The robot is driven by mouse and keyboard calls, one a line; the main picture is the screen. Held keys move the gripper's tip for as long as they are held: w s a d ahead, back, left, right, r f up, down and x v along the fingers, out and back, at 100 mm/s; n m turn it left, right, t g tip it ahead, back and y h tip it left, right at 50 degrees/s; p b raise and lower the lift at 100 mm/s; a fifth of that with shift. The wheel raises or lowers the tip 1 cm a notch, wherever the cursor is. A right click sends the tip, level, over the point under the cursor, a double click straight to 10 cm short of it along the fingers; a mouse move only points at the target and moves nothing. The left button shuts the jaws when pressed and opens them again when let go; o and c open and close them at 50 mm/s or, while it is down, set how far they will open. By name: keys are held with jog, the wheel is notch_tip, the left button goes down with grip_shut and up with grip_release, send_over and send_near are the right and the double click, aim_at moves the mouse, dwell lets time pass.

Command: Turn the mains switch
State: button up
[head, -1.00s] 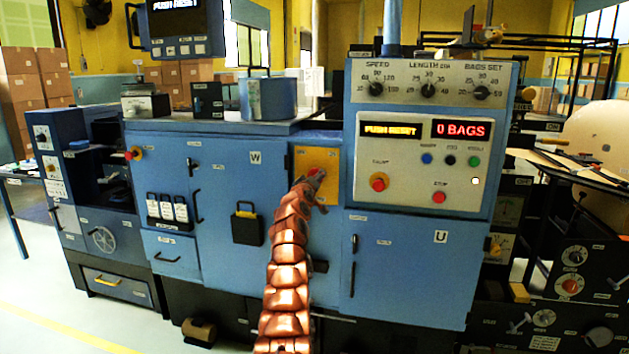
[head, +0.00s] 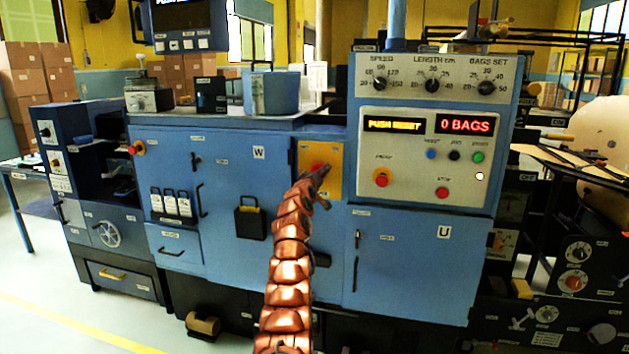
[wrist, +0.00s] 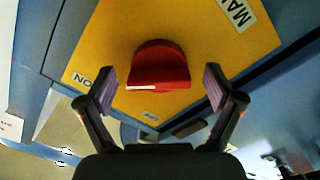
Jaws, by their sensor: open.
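The mains switch (wrist: 158,68) is a red knob with a white line along its lower edge, on a yellow plate (wrist: 110,40) with partly readable labels. In the wrist view it sits ahead of and between the two fingers of my gripper (wrist: 160,92), which is open; the fingers appear apart from the knob. In the head view the yellow plate (head: 333,158) is on the blue machine's front, left of the control panel. My gripper (head: 322,180) is in front of it and partly hides the red knob (head: 318,167).
The control panel (head: 428,150) right of the plate shows "PUSH RESET" and "0 BAGS", with knobs and coloured buttons. A black box (head: 249,220) is on the cabinet left of my arm. A brown roll (head: 204,325) lies on the floor.

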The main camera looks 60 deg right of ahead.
jog(key=v, duration=0.7)
dwell(0.7)
jog(key=shift+s+a+r, duration=0.1)
jog(key=shift+r, duration=0.05)
dwell(0.7)
